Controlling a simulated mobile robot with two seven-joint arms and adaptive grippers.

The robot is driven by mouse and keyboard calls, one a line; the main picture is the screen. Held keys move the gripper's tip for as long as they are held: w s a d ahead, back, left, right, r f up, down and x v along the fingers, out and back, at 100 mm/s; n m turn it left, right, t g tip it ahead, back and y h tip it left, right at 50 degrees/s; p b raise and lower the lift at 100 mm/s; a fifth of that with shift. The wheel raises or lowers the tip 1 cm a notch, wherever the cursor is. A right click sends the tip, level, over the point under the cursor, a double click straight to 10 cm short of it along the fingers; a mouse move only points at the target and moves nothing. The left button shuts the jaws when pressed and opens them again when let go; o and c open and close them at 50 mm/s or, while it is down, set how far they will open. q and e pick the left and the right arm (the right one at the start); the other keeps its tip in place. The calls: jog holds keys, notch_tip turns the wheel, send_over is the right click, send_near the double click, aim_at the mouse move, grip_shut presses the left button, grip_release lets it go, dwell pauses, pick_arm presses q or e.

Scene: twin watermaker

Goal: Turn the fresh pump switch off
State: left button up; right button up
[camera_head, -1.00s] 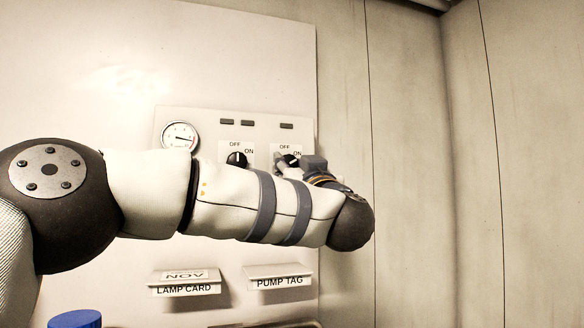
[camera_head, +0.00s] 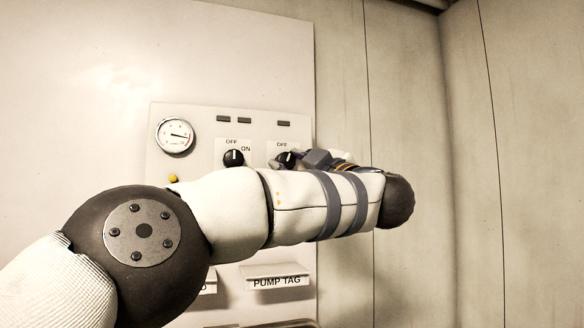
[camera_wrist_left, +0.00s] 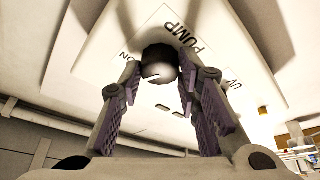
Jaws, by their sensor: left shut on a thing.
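The wall panel (camera_head: 200,114) carries two dark round switch knobs. The left knob (camera_head: 233,158) stands free under OFF and ON. The right knob (camera_head: 284,159) sits under OFF; my gripper hides its ON word and part of the knob. In the left wrist view this knob (camera_wrist_left: 159,62) is between my fingertips, beside the word PUMP; the rest of its label cannot be read. My left gripper (camera_head: 288,161) is shut on the right knob, coming in from the right. Its purple-grey finger pads show in the left wrist view (camera_wrist_left: 160,78). My right gripper is out of view.
A round gauge (camera_head: 175,136) and a yellow button (camera_head: 173,178) are on the panel's left. Small dark indicators (camera_head: 244,120) line its top. A PUMP TAG shelf (camera_head: 277,277) juts out below my forearm. Bare wall (camera_head: 410,100) lies to the right.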

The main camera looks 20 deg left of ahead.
pick_arm(q)
jog(key=n+g+b, duration=0.1)
jog(key=n, duration=0.2)
jog(key=shift+w+d+f, duration=0.1)
jog(key=shift+w, duration=0.05)
jog(key=shift+n+g, duration=0.4)
jog(key=shift+n, duration=0.6)
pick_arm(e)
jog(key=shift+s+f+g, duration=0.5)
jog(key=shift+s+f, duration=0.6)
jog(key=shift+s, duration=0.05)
pick_arm(q)
jog(key=shift+r+b, duration=0.2)
jog(key=shift+b, duration=0.1)
jog(key=o, duration=1.1)
jog(key=shift+o, duration=0.2)
jog(key=v, duration=1.2)
